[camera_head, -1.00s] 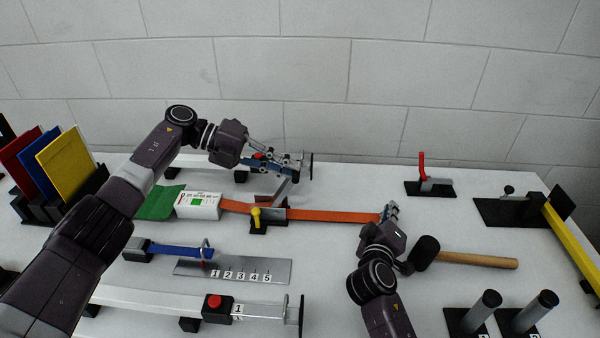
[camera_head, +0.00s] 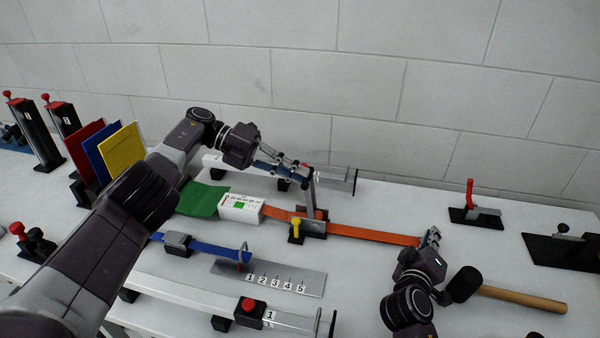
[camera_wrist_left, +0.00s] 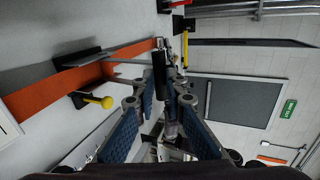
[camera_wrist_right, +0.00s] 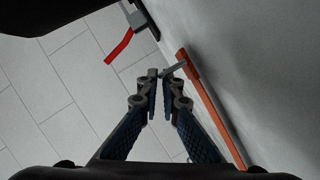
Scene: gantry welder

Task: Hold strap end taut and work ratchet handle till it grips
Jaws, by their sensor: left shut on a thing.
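The orange strap (camera_head: 370,233) runs straight and flat from the ratchet (camera_head: 313,227) to my right gripper (camera_head: 432,236). My right gripper is shut on the strap's end. In the right wrist view, a grey tab at the strap end (camera_wrist_right: 172,71) lies between the close fingertips. The grey ratchet handle (camera_head: 311,192) stands nearly upright above the ratchet. My left gripper (camera_head: 300,166) is shut on the handle's upper end, which shows between its fingers in the left wrist view (camera_wrist_left: 160,70). A yellow knob (camera_head: 296,225) sits at the ratchet's front.
A mallet (camera_head: 520,298) lies beside my right gripper. A numbered plate (camera_head: 300,285) and blue strap (camera_head: 210,250) lie in front. A red-handled clamp (camera_head: 472,205) stands back right.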

